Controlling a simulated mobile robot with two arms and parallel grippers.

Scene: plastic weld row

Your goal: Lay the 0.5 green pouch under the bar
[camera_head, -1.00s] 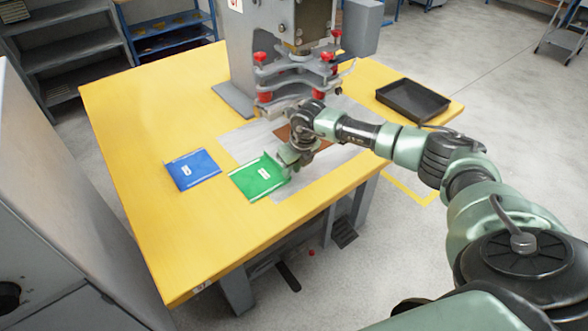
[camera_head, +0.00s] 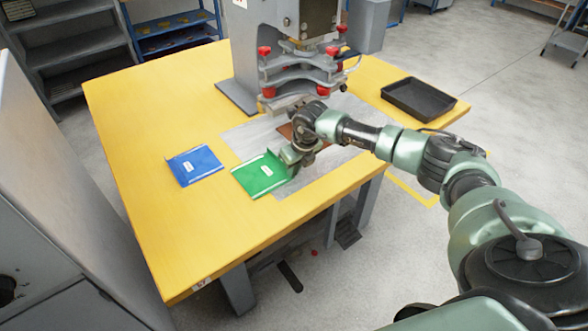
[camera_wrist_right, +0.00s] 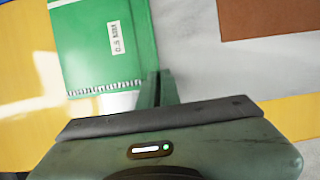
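The green pouch (camera_head: 258,178) lies at the left front part of the grey mat, partly over the yellow table. Its label reads 0.5 in the wrist view (camera_wrist_right: 113,38). My right gripper (camera_head: 288,157) is at the pouch's right edge. In the wrist view its fingers (camera_wrist_right: 158,88) are close together with the pouch's edge between them. The press with its bar (camera_head: 290,100) stands behind, at the back of the mat. The arm hides part of the space under the bar. My left gripper is not in view.
A blue pouch (camera_head: 194,164) lies left of the green one on the yellow table (camera_head: 150,120). A brown patch (camera_wrist_right: 266,18) lies on the grey mat (camera_head: 243,140). A black tray (camera_head: 418,97) is at the right back. The table's left side is clear.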

